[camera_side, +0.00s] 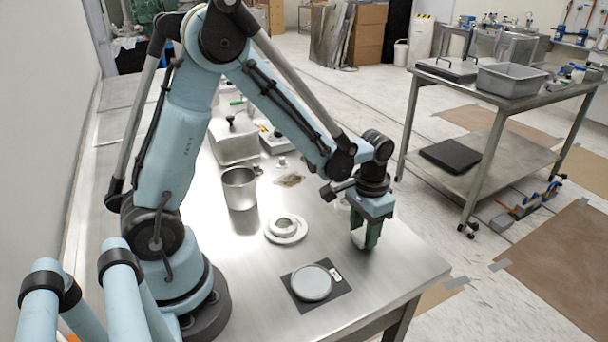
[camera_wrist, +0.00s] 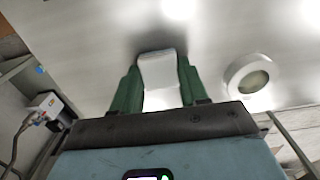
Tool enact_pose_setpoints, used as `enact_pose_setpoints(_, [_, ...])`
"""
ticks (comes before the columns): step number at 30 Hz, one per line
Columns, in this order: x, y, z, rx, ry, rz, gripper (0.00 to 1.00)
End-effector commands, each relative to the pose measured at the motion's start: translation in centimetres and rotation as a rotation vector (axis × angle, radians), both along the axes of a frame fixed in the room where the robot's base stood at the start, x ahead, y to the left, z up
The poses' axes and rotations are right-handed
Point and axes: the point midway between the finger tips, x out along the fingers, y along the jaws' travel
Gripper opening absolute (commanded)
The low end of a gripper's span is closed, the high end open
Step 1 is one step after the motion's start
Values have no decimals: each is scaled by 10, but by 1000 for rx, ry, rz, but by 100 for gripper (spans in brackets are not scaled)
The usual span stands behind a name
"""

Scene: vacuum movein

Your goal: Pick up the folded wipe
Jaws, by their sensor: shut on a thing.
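The folded wipe (camera_wrist: 160,72) is a small white pad between the two green fingers of my gripper (camera_wrist: 158,66) in the wrist view. The fingers touch it on both sides and are shut on it. In the side view my gripper (camera_side: 364,238) points down over the right part of the steel table (camera_side: 410,268). The wipe is mostly hidden behind the fingers there. I cannot tell whether it still touches the table.
A grey disc (camera_side: 312,282) lies on a black mat (camera_side: 333,298) in front of my gripper. A white flanged ring (camera_side: 284,228) and a steel cup (camera_side: 239,188) stand to the left. A cart (camera_side: 480,95) with a grey bin (camera_side: 512,79) stands beyond the table.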

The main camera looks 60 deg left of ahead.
Motion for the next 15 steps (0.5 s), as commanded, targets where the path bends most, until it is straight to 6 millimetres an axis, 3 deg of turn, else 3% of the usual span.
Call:
enact_pose_setpoints(8, [0,0,3,0,0,0,11])
enact_pose_setpoints(15, [0,0,22,0,1,0,11])
